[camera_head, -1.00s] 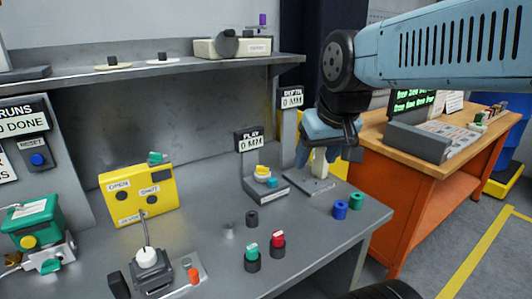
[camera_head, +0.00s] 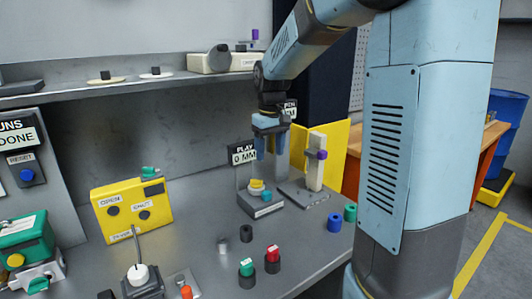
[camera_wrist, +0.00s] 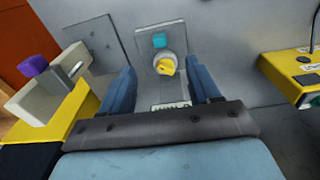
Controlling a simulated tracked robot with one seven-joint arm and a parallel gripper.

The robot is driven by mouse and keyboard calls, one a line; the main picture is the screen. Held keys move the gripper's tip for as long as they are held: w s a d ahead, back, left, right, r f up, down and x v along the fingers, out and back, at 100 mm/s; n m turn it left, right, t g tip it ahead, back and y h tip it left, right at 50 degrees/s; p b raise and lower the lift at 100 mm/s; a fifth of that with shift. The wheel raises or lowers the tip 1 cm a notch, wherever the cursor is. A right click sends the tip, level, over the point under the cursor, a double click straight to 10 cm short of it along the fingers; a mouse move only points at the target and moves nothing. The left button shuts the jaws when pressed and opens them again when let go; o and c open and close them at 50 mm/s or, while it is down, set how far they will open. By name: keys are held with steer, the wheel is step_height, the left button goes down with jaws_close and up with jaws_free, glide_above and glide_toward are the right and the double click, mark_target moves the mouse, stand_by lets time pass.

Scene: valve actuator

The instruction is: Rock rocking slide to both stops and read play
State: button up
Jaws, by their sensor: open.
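The rocking slide unit is a grey base (camera_head: 262,208) with a yellow knob (camera_head: 256,185) and a teal block (camera_head: 267,196) on it. The PLAY display (camera_head: 243,154) behind it reads 0 MM. My gripper (camera_head: 270,154) points down above the unit, with its blue fingers apart. In the wrist view, the yellow knob (camera_wrist: 166,66) shows between the two open fingers, with the teal block (camera_wrist: 159,40) beyond it. The fingers appear clear of the knob. Exact height above it is hard to tell.
To the right stands a pale post with a purple clamp (camera_head: 316,155), before a yellow panel (camera_head: 338,145). Red (camera_head: 272,254) and green (camera_head: 246,267) capped plugs stand in front. A yellow OPEN/SHUT box (camera_head: 131,210) is left.

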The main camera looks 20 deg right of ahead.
mark_target(267, 192)
steer(key=shift+g, duration=0.3)
steer(key=w+f, duration=0.1)
steer(key=f, duration=0.4)
steer(key=w+f, duration=0.1)
steer(key=f, duration=0.4)
steer(key=w+f, duration=0.1)
steer(key=f, duration=0.5)
steer(key=shift+a, duration=0.1)
steer(key=c, duration=1)
steer(key=o, duration=0.4)
steer(key=c, duration=0.4)
steer(key=shift+a, duration=0.2)
steer(key=shift+d, duration=0.3)
stand_by(1.7)
